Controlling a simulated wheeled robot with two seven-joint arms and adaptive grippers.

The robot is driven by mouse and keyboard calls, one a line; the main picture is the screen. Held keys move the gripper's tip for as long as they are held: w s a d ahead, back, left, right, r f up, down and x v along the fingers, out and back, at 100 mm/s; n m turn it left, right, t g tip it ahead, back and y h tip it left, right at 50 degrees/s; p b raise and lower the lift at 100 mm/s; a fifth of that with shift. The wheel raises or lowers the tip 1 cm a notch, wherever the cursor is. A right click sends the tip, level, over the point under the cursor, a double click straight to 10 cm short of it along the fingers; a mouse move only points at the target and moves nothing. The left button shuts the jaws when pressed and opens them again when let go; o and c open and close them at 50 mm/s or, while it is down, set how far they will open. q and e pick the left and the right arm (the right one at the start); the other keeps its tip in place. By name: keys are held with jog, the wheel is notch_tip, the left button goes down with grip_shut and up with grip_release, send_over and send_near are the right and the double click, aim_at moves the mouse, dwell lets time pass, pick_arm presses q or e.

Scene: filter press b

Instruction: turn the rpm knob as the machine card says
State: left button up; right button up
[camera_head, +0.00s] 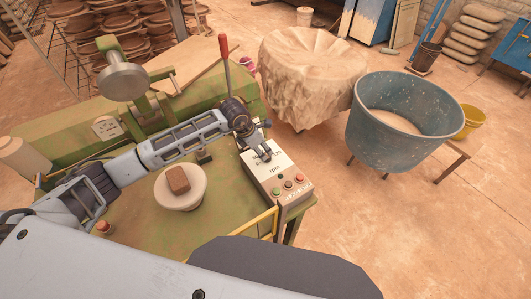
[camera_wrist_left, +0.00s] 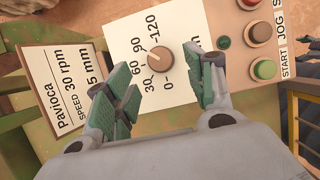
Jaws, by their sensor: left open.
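The rpm knob (camera_wrist_left: 162,58) is a round tan-brown knob on a white dial plate (camera_wrist_left: 180,30) marked 0, 30, 60, 90 and 120. A pale mark on the knob seems to point toward the 90 side, but it is small. The machine card (camera_wrist_left: 62,75) lies left of the dial and reads "Pavioca", "SPEED 30 rpm" and a line ending in 5 mm. My left gripper (camera_wrist_left: 166,88) is open, its green-padded fingers to either side of the knob, apart from it. In the head view my left gripper (camera_head: 263,153) hangs over the control box (camera_head: 290,190) and hides the knob.
Beside the dial are a green START button (camera_wrist_left: 264,69), a brown JOG knob (camera_wrist_left: 258,33) and a red button (camera_head: 300,178). A red-handled lever (camera_head: 225,62) rises behind my wrist. A white round plate (camera_head: 195,195) holds a brown block (camera_head: 178,180). A blue tub (camera_head: 385,140) stands right.

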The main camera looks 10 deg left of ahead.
aim_at(266, 155)
pick_arm(q)
jog(key=x, duration=0.3)
jog(key=shift+p+x, duration=0.4)
jog(key=shift+x, duration=0.9)
jog(key=shift+c, duration=0.2)
jog(key=shift+r, duration=0.1)
jog(key=c, duration=0.9)
